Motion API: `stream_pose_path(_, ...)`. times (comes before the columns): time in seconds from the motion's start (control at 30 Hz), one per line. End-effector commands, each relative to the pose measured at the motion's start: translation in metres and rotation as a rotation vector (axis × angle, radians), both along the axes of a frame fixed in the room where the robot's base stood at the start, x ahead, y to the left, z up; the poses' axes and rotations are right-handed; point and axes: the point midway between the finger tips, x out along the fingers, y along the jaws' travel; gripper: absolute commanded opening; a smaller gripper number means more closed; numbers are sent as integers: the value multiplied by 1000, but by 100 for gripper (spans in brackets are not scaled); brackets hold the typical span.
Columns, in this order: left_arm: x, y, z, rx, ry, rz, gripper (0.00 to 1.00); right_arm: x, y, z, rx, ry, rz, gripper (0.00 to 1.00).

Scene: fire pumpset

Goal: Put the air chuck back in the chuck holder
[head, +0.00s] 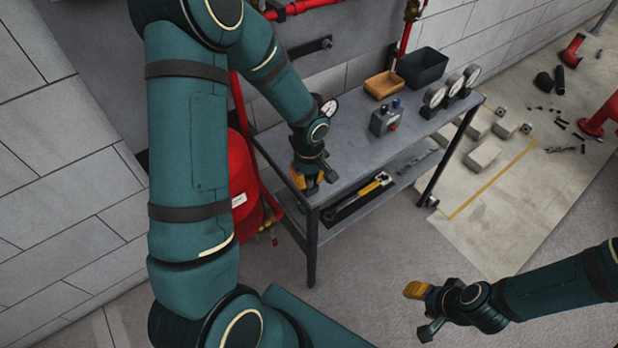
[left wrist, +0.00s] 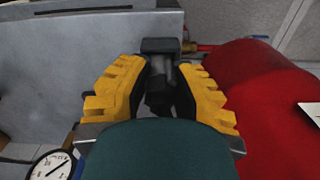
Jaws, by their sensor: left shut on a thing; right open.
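My left gripper (head: 311,180) is at the left front corner of the grey workbench, with its yellow finger pads pointing down. In the left wrist view, its fingers (left wrist: 160,68) are closed around a dark grey cylindrical piece (left wrist: 160,88), which looks like the air chuck. A dark square block (left wrist: 160,46) shows just beyond the fingertips. It may be the chuck holder, but I cannot tell whether the held piece touches it or sits in it. The chuck is hidden by the gripper in the head view. My right gripper (head: 424,311) is open and empty above the floor.
The workbench (head: 350,150) carries a control box (head: 385,119), gauges (head: 434,97), an orange tray (head: 383,85) and a black bin (head: 422,67). A red tank (head: 243,180) stands close left of the bench. A yellow-handled tool (head: 372,186) lies on the lower shelf.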

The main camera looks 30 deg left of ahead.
Motion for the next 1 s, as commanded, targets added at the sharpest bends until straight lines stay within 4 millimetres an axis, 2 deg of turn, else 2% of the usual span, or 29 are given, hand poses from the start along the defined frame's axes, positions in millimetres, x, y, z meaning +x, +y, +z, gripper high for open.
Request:
stream_pose_path(0.27,0,0,-3,0,-1,0,0,1,0,-4,0,-2,-1,50)
stream_pose_path(0.3,0,0,-2,0,-1,0,30,1,0,-4,0,-2,-1,50)
stream_pose_path(0.37,0,0,-2,1,-1,0,50,1,0,-3,0,-2,-1,50)
stream_pose_path(0.77,0,0,2,0,0,0,50,0,0,1,0,-1,0,50)
stream_pose_path(0.87,1,0,14,1,-4,0,50,0,0,4,0,1,0,50)
stream_pose_path(1.0,1,0,42,0,-5,1,50,-2,0,11,1,4,0,50)
